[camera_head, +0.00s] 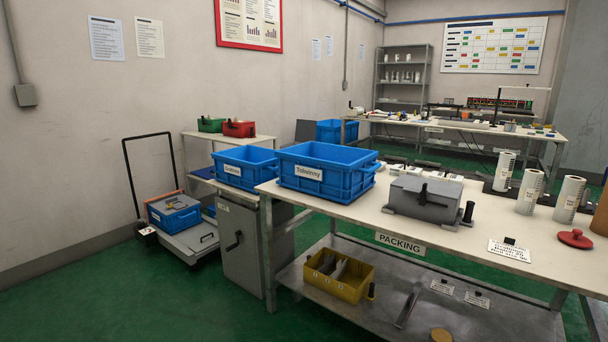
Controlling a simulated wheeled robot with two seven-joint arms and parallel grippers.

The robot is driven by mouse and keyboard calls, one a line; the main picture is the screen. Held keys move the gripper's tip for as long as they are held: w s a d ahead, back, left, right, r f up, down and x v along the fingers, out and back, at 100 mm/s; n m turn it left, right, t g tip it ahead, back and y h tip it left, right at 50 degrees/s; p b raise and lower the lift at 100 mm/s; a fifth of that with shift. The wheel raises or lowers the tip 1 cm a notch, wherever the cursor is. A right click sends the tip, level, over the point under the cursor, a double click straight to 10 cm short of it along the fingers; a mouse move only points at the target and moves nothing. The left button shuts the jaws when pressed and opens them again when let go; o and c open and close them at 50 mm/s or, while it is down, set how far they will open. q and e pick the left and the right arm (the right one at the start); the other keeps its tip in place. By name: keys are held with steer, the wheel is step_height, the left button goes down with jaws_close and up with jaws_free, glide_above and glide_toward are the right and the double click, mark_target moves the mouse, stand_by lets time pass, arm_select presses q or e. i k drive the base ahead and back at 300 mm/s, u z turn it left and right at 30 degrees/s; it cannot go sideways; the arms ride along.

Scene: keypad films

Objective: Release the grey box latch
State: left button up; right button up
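A grey box (408,205) with a lid stands on the white packing table (350,212), right of the blue crates. A dark latch or lever (423,194) shows upright at the front middle of the box. It is too small to tell how the latch is set. The lid looks shut. A short black cylinder (468,212) stands at the right end of the box. Neither of my grippers is in view.
Blue crates (326,182) stand left of the box. A yellow bin (339,276) sits on the lower shelf. Green floor at the front left is clear.

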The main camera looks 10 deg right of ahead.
mark_target(423, 200)
steer(key=k, duration=0.6)
steer(key=u, duration=0.55)
steer(key=i, duration=1.55)
steer(key=z, duration=0.8)
